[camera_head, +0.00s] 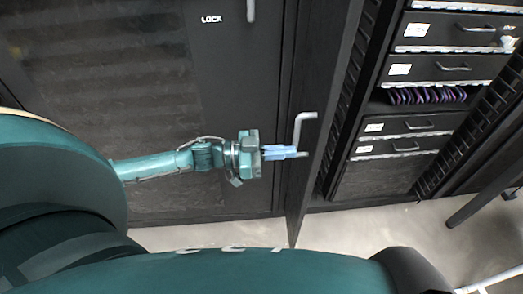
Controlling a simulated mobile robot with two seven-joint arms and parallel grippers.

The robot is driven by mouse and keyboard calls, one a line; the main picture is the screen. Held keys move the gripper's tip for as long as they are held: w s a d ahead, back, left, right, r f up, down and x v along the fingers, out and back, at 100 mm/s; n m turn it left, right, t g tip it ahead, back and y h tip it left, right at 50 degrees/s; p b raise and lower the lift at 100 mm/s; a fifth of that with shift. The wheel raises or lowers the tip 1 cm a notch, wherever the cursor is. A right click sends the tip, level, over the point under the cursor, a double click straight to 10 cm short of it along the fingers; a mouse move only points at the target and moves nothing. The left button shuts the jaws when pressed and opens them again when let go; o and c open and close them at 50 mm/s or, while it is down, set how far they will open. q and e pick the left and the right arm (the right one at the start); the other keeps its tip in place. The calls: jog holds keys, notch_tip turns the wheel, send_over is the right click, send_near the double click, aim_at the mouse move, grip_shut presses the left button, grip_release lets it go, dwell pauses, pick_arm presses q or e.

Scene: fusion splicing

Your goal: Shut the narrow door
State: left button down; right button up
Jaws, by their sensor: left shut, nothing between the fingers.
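The narrow door (323,98) is dark and stands ajar, seen nearly edge-on in the middle of the head view. A light grey bent handle (299,128) sticks out from its left face. My left gripper (299,153) is shut and empty, its blue fingers pointing right, at the lower part of the handle and close to the door. I cannot tell whether the fingertips touch the handle or the door. My right gripper is not in view.
Right of the door is an open rack with several dark drawers (453,69) and a bundle of coloured cables (428,96). A dark cabinet panel marked LOCK (211,19) fills the left. Pale floor (350,228) shows below. A dark leg-like bar (485,195) stands at lower right.

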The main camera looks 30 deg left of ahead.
aim_at(316, 150)
pick_arm(q)
jog(key=x, duration=0.3)
jog(key=shift+w+d, duration=0.25)
jog(key=shift+d, duration=0.1)
jog(key=shift+w+d, duration=0.2)
jog(key=shift+d, duration=0.1)
